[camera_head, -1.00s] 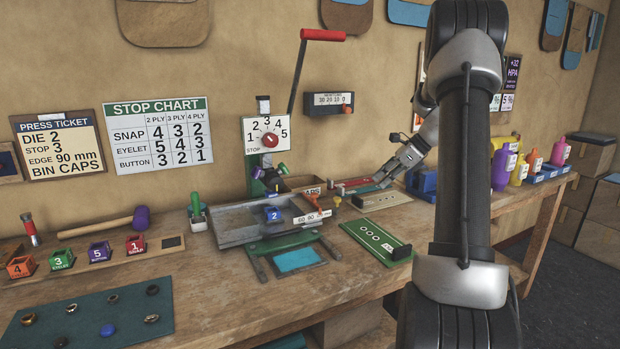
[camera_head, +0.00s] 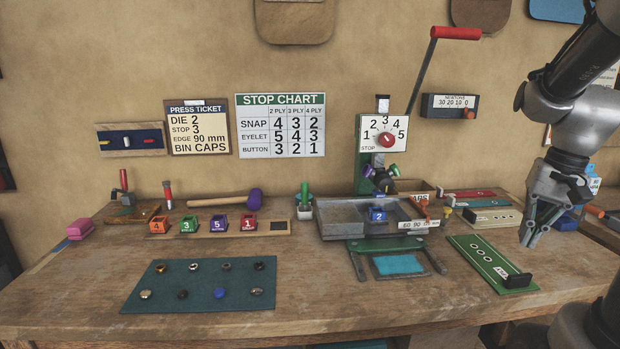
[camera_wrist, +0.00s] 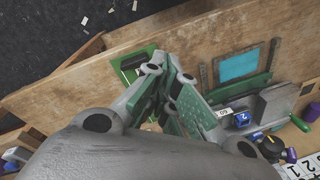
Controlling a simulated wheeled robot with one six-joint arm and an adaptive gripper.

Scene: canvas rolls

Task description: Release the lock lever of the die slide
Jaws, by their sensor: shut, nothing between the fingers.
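The grey press bed and slide (camera_head: 340,222) stand at the back middle of the bench, with the blue die marked 2 (camera_head: 377,215) on them. A small orange lever (camera_head: 421,199) sits at the right side of the bed, above the 60-90 scale (camera_head: 413,225); I take it for the lock lever. My gripper (camera_head: 530,243) is shut and empty, pointing down at the right, well apart from the lever. In the wrist view my gripper (camera_wrist: 165,65) covers part of the green board, and the blue die (camera_wrist: 243,119) shows at the right. The lever is not clear there.
The green board with a black stop (camera_head: 490,262) lies just left of my gripper. The tall press handle (camera_head: 455,33) rises behind the bed. A teal mat (camera_head: 205,285) with several caps lies at the front left.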

